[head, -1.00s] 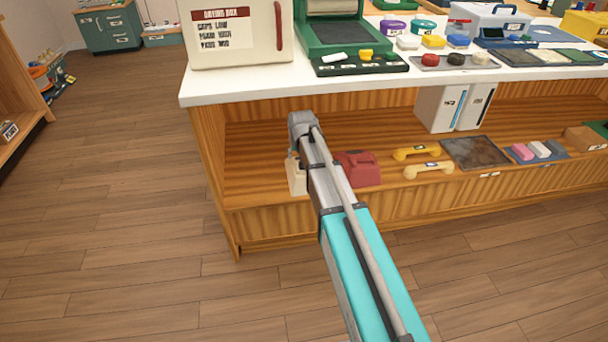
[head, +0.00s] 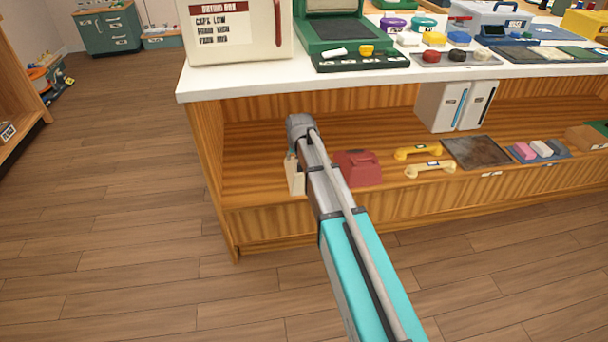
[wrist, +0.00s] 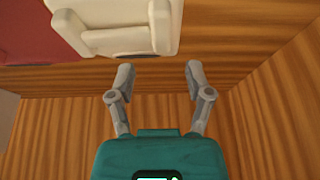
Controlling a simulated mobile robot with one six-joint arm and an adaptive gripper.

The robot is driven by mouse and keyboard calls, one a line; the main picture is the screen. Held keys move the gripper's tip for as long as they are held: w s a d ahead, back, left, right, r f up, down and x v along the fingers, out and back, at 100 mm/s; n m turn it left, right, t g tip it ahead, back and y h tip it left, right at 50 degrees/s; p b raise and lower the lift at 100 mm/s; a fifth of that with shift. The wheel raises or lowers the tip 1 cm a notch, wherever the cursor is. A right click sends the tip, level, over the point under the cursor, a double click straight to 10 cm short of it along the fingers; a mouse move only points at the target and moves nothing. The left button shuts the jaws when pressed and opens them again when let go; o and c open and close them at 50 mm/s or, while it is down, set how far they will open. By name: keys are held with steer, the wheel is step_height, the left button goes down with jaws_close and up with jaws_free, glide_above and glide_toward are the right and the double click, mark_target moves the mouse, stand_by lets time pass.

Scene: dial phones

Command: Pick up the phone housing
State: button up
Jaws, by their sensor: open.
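Two phone housings are on the shelf under the white counter. The cream housing (head: 294,175) is partly hidden by my arm in the head view, and the red housing (head: 359,168) is just right of it. In the wrist view the cream housing (wrist: 118,28) is at the top, with the red housing (wrist: 30,30) at the top left. My gripper (wrist: 160,75) is open and empty, its two fingers spread below the cream housing in the picture, apart from it. In the head view my arm hides the fingers.
A yellow handset (head: 418,153) and a cream handset (head: 430,169) lie to the right on the shelf, beside a dark metal tray (head: 475,152). White boxes (head: 440,105) stand behind. The counter (head: 250,86) overhangs the shelf, and a wooden side panel (head: 208,160) closes its left end.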

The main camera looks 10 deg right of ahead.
steer(key=shift+b+x, duration=1.45)
steer(key=shift+x, duration=0.4)
steer(key=shift+a, duration=0.1)
jaws_close()
